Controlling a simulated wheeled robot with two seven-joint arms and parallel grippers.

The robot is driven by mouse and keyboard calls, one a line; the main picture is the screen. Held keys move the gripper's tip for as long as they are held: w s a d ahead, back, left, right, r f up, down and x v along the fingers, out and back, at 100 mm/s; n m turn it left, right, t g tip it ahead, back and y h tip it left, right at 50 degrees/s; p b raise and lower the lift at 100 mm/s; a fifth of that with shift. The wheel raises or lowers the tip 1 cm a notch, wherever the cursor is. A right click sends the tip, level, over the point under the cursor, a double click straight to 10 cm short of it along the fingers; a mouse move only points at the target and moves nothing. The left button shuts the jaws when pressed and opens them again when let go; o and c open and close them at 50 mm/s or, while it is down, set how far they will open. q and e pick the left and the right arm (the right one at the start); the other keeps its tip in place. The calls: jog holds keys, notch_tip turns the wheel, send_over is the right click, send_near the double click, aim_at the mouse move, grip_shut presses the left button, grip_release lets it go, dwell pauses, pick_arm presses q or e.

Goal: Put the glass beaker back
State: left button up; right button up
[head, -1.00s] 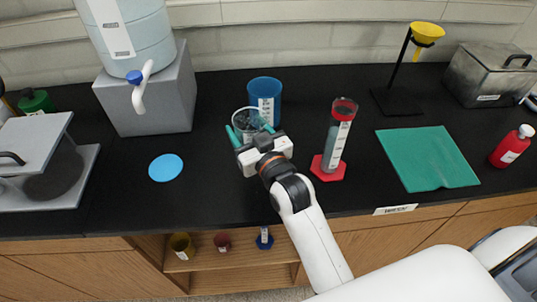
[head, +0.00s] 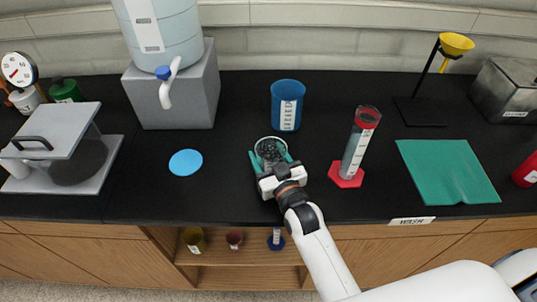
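The glass beaker (head: 270,150) is clear with a pale rim and stands out faintly against the black bench. My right gripper (head: 272,162) has its teal fingers on either side of it, shut on it, at the bench's front half. The beaker's lower part is hidden by the gripper, and I cannot tell whether its base touches the bench. A flat light-blue disc (head: 186,162) lies bare on the bench to the left. My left gripper is not in view.
A blue beaker (head: 287,105) stands behind the gripper. A cylinder on a red base (head: 346,174) stands close on the right, beside a green cloth (head: 447,171). A water jug on a grey block (head: 178,92) is at back left. The bench between beaker and disc is clear.

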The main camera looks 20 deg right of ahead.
jog(key=o, duration=0.4)
jog(key=shift+o, duration=0.2)
jog(key=shift+s+r, duration=0.1)
jog(key=s, duration=0.3)
jog(key=s+b, duration=0.1)
jog(key=s, duration=0.3)
jog(key=s+d+b, duration=0.1)
jog(key=s, duration=0.2)
jog(key=shift+s, duration=0.2)
jog(key=shift+s+d, duration=0.15)
jog(key=shift+s, duration=0.55)
